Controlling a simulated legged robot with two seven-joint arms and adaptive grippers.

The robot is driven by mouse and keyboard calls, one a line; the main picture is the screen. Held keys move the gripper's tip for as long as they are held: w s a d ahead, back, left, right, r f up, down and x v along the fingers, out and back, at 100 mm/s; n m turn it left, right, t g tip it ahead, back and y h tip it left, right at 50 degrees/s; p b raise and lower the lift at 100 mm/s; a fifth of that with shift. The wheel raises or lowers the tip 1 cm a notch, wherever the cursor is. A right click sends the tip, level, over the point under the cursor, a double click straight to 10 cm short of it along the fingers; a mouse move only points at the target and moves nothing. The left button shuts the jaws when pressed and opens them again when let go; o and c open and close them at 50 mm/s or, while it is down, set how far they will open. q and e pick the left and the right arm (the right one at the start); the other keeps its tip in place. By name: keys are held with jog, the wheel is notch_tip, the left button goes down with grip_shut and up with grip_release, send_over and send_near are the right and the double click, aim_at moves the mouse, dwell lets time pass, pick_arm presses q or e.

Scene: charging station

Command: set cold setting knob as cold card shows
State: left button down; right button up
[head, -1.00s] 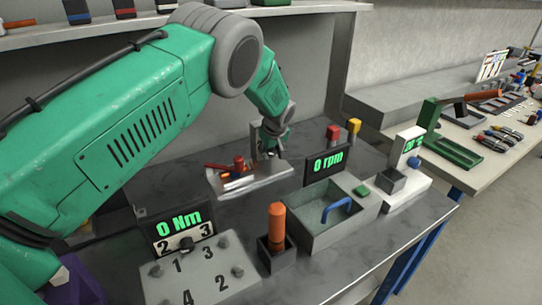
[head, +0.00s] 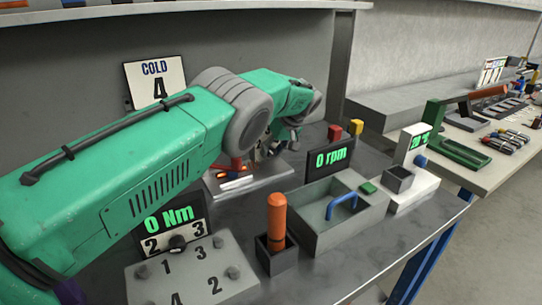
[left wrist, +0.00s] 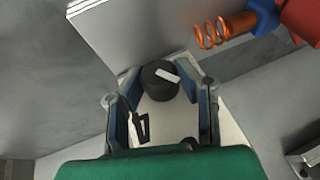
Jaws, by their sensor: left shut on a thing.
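The cold card (head: 155,85) stands at the back wall in the head view; it reads COLD with a 4 below, its lower part hidden by my left arm. The cold setting knob (left wrist: 160,82) is black with a white pointer mark, in the left wrist view. The pointer slants toward the lower right of that picture. My left gripper (left wrist: 168,80) is shut on the knob, one finger on each side. A black digit, seemingly a 4, shows on the pale plate (left wrist: 165,113) below the knob. In the head view my left gripper (head: 277,145) is partly hidden by its arm.
A grey tray (head: 250,184) with red and orange parts is close to the gripper. An orange coil spring (left wrist: 212,34) shows in the wrist view. The 0 rpm display (head: 331,158), orange-handled tool (head: 277,215) and numbered 0 Nm panel (head: 190,275) stand nearer.

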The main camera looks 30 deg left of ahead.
pick_arm(q)
jog(key=shift+w+d+r, duration=0.2)
jog(key=shift+d, duration=0.05)
jog(key=c, duration=1.3)
grip_release()
jog(key=shift+o, duration=0.6)
jog(key=shift+d, duration=0.15)
jog(key=v, duration=1.2)
jog(key=shift+w, duration=0.15)
